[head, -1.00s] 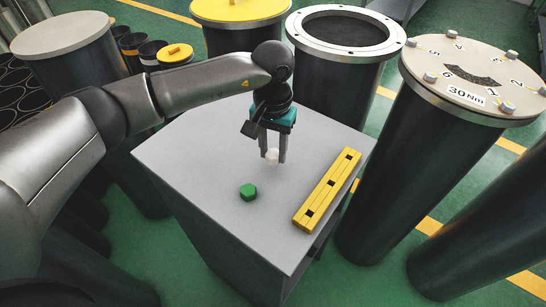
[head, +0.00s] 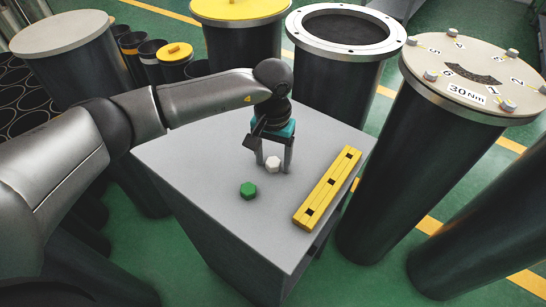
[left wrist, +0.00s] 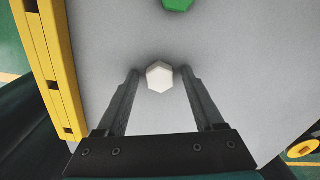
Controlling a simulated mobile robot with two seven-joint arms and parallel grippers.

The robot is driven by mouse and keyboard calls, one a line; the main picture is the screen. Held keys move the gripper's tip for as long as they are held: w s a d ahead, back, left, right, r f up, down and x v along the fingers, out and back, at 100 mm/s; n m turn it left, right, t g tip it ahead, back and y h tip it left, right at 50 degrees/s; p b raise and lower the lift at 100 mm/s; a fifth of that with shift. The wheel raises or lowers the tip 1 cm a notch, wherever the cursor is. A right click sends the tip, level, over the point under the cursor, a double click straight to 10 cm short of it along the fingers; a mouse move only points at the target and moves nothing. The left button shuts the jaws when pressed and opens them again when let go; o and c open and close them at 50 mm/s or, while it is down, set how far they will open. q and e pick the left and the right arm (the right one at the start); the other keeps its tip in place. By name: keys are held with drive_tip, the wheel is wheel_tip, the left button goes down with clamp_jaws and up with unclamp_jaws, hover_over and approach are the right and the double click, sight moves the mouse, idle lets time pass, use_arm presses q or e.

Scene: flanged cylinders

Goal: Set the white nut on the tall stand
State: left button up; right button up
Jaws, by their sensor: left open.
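The white nut (head: 273,164) rests on the flat top of the grey box-shaped stand (head: 200,160), and also shows in the left wrist view (left wrist: 160,76). My left gripper (head: 274,168) points down over it, open, with one finger on each side of the nut. In the left wrist view the fingertips (left wrist: 159,71) show a gap on both sides of the nut. My right gripper is in neither view.
A green nut (head: 248,190) lies on the grey top, left and nearer. A yellow slotted bar (head: 327,188) lies along its right edge. A flanged open cylinder (head: 343,32) stands behind, and a capped cylinder marked 30 Nm (head: 470,78) stands at right.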

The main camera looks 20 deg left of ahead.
sight(273, 162)
use_arm(q)
drive_tip(key=shift+r+p, duration=0.25)
drive_tip(key=shift+p, duration=0.05)
wheel_tip(273, 162, up, 12)
drive_tip(key=b, duration=0.1)
drive_tip(key=shift+f, duration=0.1)
idle(0.5)
